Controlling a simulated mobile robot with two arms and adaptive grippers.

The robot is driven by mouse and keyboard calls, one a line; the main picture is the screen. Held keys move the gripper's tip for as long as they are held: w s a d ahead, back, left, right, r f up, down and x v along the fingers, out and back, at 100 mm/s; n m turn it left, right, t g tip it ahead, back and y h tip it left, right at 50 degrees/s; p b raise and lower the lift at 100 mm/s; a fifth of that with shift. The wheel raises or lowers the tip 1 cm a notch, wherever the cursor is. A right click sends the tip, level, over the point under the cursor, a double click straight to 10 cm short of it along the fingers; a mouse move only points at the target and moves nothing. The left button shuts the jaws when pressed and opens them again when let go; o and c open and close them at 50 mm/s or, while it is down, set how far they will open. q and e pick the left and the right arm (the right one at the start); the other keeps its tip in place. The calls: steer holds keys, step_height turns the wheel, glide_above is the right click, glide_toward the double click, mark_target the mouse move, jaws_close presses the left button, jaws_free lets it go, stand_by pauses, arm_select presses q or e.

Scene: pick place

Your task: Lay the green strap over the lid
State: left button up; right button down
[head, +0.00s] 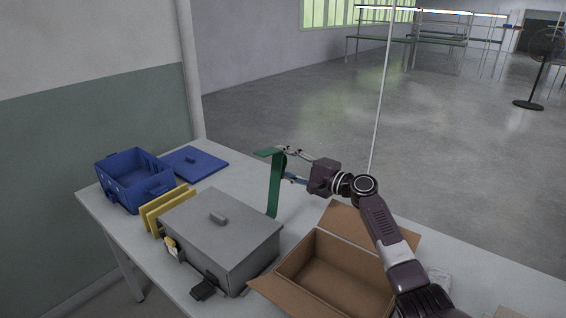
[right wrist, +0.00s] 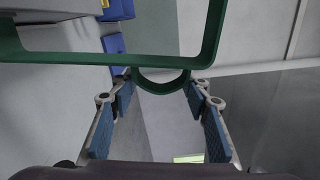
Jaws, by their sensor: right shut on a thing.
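The green strap (head: 276,190) is a stiff, bent band. It hangs upright from my right gripper (head: 285,165), with its top end bent to the left. Its lower end is near the back right corner of the grey box; I cannot tell whether it touches anything. The grey lid (head: 242,222), with a small handle on top, lies closed on the grey box (head: 235,265). My left gripper is not in view.
An open cardboard box (head: 335,298) stands right of the grey box, below my right arm. Yellow panels (head: 166,208), a blue crate (head: 128,191) and a flat blue lid (head: 202,160) are at left. The white table (head: 235,182) is clear behind the grey box.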

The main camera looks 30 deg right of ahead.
steer(key=shift+s+a+r+n, duration=0.3)
steer(key=shift+a+n, duration=0.2)
steer(key=shift+a, duration=0.15)
steer(key=s+a+r+n, duration=0.2)
steer(key=a+n, duration=0.4)
steer(key=a, duration=0.3)
steer(key=shift+s, duration=0.85)
steer(key=c, duration=1.4)
jaws_free()
steer(key=shift+o, duration=0.2)
steer(key=v, duration=1.2)
steer(key=shift+f, duration=0.1)
